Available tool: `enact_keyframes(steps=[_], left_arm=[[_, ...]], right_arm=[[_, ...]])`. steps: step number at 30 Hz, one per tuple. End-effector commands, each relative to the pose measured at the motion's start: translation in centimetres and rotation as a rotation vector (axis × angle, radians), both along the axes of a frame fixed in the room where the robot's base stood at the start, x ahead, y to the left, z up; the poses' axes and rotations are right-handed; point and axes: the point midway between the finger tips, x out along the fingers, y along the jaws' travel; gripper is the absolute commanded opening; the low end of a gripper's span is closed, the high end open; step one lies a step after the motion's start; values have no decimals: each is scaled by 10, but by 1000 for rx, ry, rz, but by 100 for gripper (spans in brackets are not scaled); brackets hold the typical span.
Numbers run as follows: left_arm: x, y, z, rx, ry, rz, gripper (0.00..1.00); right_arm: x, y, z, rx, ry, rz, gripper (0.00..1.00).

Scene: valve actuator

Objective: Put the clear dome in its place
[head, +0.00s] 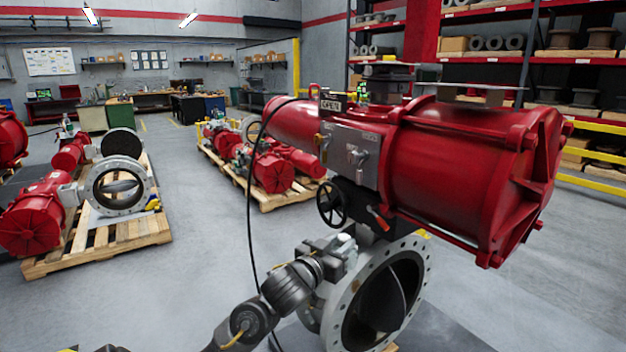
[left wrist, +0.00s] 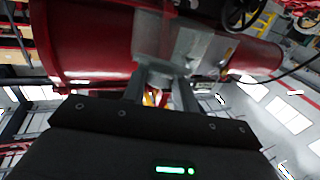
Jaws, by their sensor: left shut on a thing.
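My left gripper (head: 338,250) is in front of the upright valve, below the big red actuator (head: 440,165). It is shut on a small pale thing (head: 346,239), which looks like the clear dome; its outline is hard to make out. In the left wrist view, the two fingers (left wrist: 160,82) point up toward the actuator's underside, with yellow and red showing between them. My right gripper is not in view.
A black handwheel (head: 331,203) and an orange-red lever (head: 378,218) stick out just above my left gripper. The grey valve flange (head: 340,316) is close below. A black cable (head: 249,190) hangs to the left. Pallets with other red actuators stand behind; the floor (head: 190,270) between is clear.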

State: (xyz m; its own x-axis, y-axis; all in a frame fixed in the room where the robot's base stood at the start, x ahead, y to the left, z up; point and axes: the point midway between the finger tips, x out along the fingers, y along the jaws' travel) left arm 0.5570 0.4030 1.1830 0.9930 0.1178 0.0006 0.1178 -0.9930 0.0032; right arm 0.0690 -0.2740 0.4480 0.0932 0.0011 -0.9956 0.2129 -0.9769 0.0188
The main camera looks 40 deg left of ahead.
Motion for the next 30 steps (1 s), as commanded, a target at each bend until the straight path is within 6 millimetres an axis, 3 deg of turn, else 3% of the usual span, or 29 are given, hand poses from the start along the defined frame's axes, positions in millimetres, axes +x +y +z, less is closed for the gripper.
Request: enact_keyframes(steps=[1,6,9,12,21,30], left_arm=[[-12,-18,-20,-3,9,-49,2],[-50,-72,-63,-10,5,-175,2],[-71,-103,-80,-16,0,-208,2],[-79,-123,-85,-16,-4,-201,2],[-81,-164,-101,-11,-3,-143,2],[-80,-180,-105,0,-1,-118,2]], right_arm=[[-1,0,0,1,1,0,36],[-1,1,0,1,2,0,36],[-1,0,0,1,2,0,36],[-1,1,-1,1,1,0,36],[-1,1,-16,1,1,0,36],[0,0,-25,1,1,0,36]])
